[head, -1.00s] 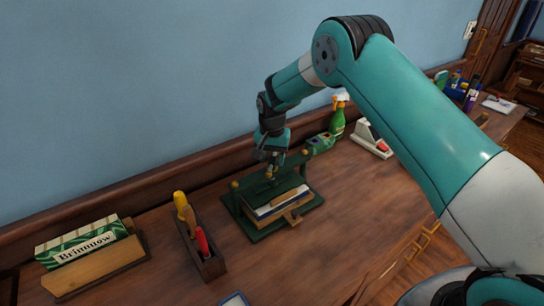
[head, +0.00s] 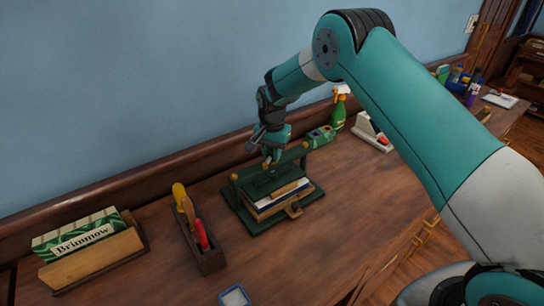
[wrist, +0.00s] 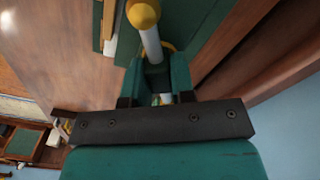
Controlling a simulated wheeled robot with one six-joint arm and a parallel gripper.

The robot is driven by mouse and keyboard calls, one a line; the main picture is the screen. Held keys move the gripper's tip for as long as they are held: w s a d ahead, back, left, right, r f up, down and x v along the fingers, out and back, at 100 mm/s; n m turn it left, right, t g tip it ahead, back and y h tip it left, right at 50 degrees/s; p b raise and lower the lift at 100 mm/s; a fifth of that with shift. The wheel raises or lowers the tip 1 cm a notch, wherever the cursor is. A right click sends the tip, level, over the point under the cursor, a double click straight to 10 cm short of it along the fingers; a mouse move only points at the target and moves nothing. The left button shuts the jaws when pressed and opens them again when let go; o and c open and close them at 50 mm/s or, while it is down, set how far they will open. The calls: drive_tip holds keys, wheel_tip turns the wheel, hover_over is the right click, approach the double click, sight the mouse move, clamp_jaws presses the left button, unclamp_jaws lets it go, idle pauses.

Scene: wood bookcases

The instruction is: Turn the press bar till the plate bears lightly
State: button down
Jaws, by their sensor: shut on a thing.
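The green press (head: 243,218) stands on the wooden top against the back ledge, with brass knobs on its frame. A stack of pale boards or books (head: 283,197) lies in it. My gripper (head: 272,162) is above the middle of the press, pointing down. In the wrist view, the press bar is a pale metal rod (wrist: 152,45) with a brass ball end (wrist: 143,14). It runs in between the teal fingers of my gripper (wrist: 160,80), which are shut on it. My gripper hides most of the bar and screw in the head view. I cannot tell whether the plate touches the stack.
A wooden tray (head: 212,262) with yellow- and red-handled tools stands left of the press. Further left is a Brimmow box (head: 78,236). A green spray bottle (head: 338,113) and a grey wedge-shaped thing (head: 370,132) stand behind right. The top in front of the press is mostly clear.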

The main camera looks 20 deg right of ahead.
sight(272, 151)
drive_tip(key=shift+m, duration=0.8)
drive_tip(key=c, duration=1)
unclamp_jaws()
drive_tip(key=shift+o, duration=0.2)
drive_tip(key=shift+r, duration=0.15)
wheel_tip(272, 151, up, 17)
drive_tip(key=b, duration=0.4)
drive_tip(key=shift+r, duration=0.1)
